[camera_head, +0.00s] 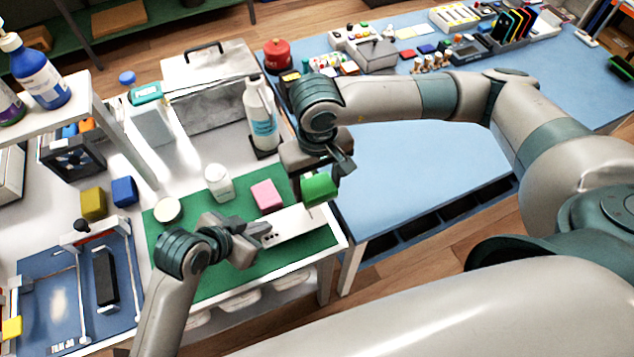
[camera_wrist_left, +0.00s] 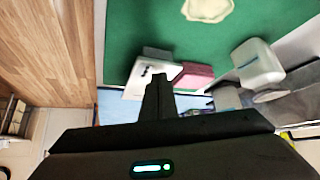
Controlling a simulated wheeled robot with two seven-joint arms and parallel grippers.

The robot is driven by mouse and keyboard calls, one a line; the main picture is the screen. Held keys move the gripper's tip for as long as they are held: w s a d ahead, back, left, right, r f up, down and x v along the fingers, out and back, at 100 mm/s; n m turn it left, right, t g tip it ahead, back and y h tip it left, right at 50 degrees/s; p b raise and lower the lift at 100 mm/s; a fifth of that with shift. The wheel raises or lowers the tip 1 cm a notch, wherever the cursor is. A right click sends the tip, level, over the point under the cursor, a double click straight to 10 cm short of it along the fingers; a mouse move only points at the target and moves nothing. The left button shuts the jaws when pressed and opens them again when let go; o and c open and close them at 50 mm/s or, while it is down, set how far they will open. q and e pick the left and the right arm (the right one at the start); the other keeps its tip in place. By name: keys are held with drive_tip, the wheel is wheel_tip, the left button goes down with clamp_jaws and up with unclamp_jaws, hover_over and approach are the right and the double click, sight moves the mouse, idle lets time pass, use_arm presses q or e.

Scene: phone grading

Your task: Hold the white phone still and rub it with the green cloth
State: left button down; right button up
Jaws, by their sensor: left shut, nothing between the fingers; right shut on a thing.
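The white phone (camera_head: 290,226) lies on the green mat (camera_head: 215,280) near its front right edge, with dark camera dots toward its left end. It also shows in the left wrist view (camera_wrist_left: 133,82), partly hidden by my fingers. My left gripper (camera_head: 266,234) is shut and empty, with its fingertips at the phone's left end; I cannot tell whether they press on it. My right gripper (camera_head: 322,174) is shut on the green cloth (camera_head: 319,189), a folded block at the phone's right end. Whether the cloth touches the phone is unclear.
A pink sponge (camera_head: 267,196) lies just behind the phone. A white bottle (camera_head: 219,183) and a round pale dish (camera_head: 167,210) stand on the mat. A tall spray bottle (camera_head: 261,118) stands behind. The blue table (camera_head: 420,160) on the right is clear in front.

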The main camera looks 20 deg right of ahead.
use_arm(q)
drive_tip(key=shift+r+p, duration=0.55)
drive_tip(key=shift+p, duration=0.05)
use_arm(e)
drive_tip(key=shift+r, duration=0.8)
use_arm(q)
drive_tip(key=shift+r+p, duration=2.35)
drive_tip(key=shift+p, duration=0.5)
use_arm(e)
drive_tip(key=shift+r, duration=2.9)
drive_tip(key=shift+f, duration=0.1)
use_arm(q)
drive_tip(key=shift+s+a+r, duration=0.1)
drive_tip(key=shift+a+r, duration=0.25)
drive_tip(key=shift+r, duration=0.05)
use_arm(e)
drive_tip(key=shift+f, duration=0.1)
use_arm(q)
drive_tip(key=b+v, duration=0.2)
drive_tip(key=v, duration=0.9)
use_arm(e)
drive_tip(key=shift+f, duration=0.85)
